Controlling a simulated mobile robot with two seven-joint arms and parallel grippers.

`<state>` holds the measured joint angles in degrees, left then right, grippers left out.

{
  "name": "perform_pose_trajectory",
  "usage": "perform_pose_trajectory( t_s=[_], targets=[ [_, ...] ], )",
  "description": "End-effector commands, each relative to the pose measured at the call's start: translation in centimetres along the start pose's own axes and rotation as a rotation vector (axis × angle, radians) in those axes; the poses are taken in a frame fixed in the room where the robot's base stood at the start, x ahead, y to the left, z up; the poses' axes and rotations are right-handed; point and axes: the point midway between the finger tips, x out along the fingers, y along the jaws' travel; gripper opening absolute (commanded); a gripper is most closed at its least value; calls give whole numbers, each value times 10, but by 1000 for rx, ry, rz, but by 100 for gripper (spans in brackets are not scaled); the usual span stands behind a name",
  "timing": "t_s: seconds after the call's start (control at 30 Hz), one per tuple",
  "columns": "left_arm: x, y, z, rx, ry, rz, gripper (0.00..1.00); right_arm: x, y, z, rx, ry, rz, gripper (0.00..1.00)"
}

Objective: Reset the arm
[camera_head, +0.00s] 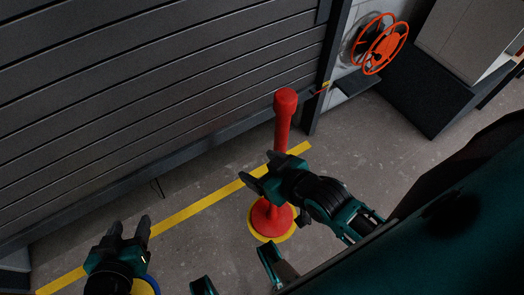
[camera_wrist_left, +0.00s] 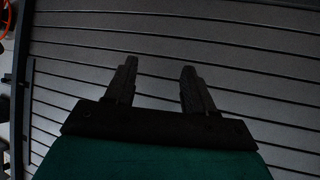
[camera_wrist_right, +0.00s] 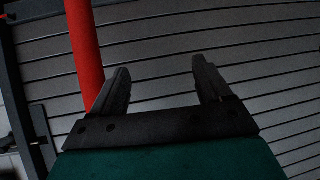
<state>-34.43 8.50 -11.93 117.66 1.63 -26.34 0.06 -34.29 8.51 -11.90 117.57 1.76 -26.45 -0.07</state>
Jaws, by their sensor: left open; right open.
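My left gripper (camera_head: 129,229) is at the lower left of the head view, with its two dark fingers apart and nothing between them. The left wrist view shows the same open fingers (camera_wrist_left: 158,85) in front of grey slatted panelling. My right gripper (camera_head: 257,172) is near the middle of the head view, in front of the red post, open and empty. In the right wrist view its fingers (camera_wrist_right: 163,88) are apart, with the red post to their left. Whether the right gripper touches the post cannot be told.
A red post (camera_head: 283,125) stands on a round red base (camera_head: 266,218) on the grey floor. A yellow floor line (camera_head: 195,207) runs along the dark slatted wall (camera_head: 150,90). An orange reel (camera_head: 384,48) hangs at the upper right, near a dark cabinet (camera_head: 410,95).

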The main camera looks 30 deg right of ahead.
Motion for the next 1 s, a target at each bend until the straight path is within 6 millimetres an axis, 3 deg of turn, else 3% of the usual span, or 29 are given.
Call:
perform_pose_trajectory(
  t_s=[0.23, 0.5, 1.0],
  targets=[
    [-17, -4, -26, 11, 8, -11, 54, -18, 6, -17, -5, -4, 19, 78],
    [-38, -20, -27, 19, -12, -56, 54, -39, 19, -27, -16, -12, 54, 78],
    [-39, -21, -26, 19, -11, -59, 54, -40, 20, -26, -17, -11, 57, 78]
  ],
)
